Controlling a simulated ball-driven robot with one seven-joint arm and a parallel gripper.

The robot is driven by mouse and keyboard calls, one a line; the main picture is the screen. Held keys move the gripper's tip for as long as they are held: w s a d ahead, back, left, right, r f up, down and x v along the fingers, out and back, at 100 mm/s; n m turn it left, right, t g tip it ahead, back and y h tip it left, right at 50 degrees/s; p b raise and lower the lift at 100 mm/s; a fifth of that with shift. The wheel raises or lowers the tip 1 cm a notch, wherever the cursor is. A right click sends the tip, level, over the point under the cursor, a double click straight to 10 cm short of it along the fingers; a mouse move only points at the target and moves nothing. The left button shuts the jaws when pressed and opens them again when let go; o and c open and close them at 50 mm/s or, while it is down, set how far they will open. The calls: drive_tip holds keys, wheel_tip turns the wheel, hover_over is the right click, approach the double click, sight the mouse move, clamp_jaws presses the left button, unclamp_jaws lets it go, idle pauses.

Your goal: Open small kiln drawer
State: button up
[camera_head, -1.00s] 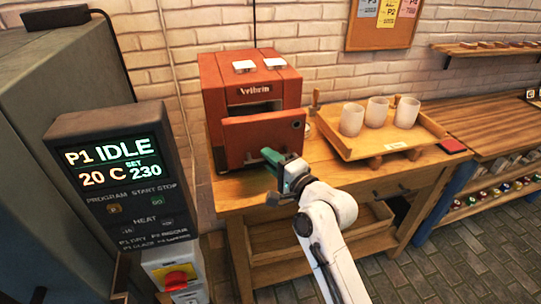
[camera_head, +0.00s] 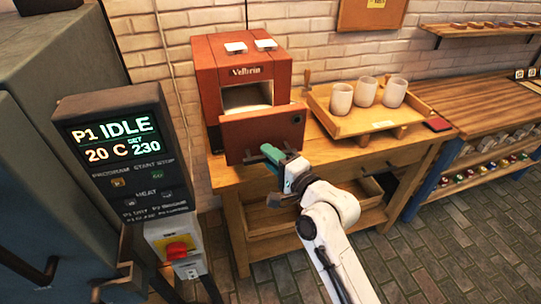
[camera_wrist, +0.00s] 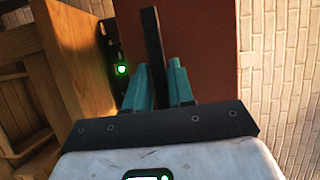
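The small kiln (camera_head: 215,75) is a red-orange box on a wooden table. Its drawer front (camera_head: 262,130) stands out from the body, and a pale-lined opening (camera_head: 246,97) shows above and behind it. My gripper (camera_head: 271,153) is at the lower middle of the drawer front. In the wrist view, the two teal fingers of my gripper (camera_wrist: 158,80) lie on either side of a dark handle bar (camera_wrist: 152,38) in front of the red drawer front (camera_wrist: 210,45). They appear closed on it; the contact is partly hidden in the head view.
A wooden tray (camera_head: 345,125) with three white cups (camera_head: 366,92) stands right of the kiln. A large grey kiln with a control panel (camera_head: 125,150) stands close on the left. Wooden shelving (camera_head: 490,90) is at right. The tiled floor in front is clear.

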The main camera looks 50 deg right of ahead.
drive_tip(key=shift+o, duration=1.4)
drive_tip(key=b+v, duration=0.2)
drive_tip(key=v, duration=0.8)
drive_tip(key=shift+s+b, duration=0.3)
drive_tip(key=shift+s, duration=0.05)
drive_tip(key=s+a+f+n+g+y, duration=0.1)
drive_tip(key=a+f+n+g+y, duration=0.1)
drive_tip(key=a+f+n+g, duration=0.35)
drive_tip(key=s+a+f+n+g+y, duration=0.1)
drive_tip(key=a+f+n+g+y, duration=0.2)
drive_tip(key=f+n, duration=0.5)
drive_tip(key=s+a+f+n+g+h, duration=0.1)
drive_tip(key=s+a+f+n+g, duration=0.1)
drive_tip(key=s+f+n+g, duration=0.4)
drive_tip(key=s+f+g, duration=0.2)
drive_tip(key=s+f, duration=0.1)
drive_tip(key=s, duration=0.2)
drive_tip(key=shift+s, duration=0.2)
